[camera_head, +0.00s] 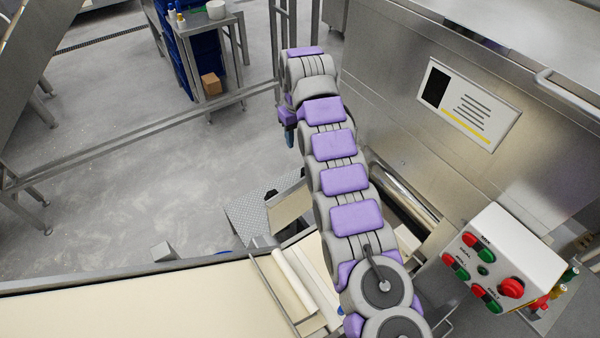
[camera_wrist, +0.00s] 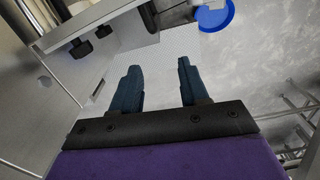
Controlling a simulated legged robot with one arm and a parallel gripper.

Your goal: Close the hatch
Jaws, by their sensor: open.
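No part is clearly recognisable as the hatch. A large steel machine housing (camera_head: 390,110) stands to the right of my arm in the head view, with a bar handle (camera_head: 565,88) at its upper right. In the wrist view a pale metal edge with dark knobs (camera_wrist: 82,49) lies at the upper left, beyond my fingers. My gripper (camera_wrist: 157,68) is open, with nothing between its two dark blue fingers. In the head view only a small part of my gripper shows, at the far end of my arm, left of the housing.
A white control box (camera_head: 503,262) with red and green buttons sits at lower right. A pale conveyor belt (camera_head: 130,310) runs along the lower left. A steel rail (camera_head: 130,142) crosses the floor. A blue round object (camera_wrist: 214,14) is ahead in the wrist view. Open floor lies left.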

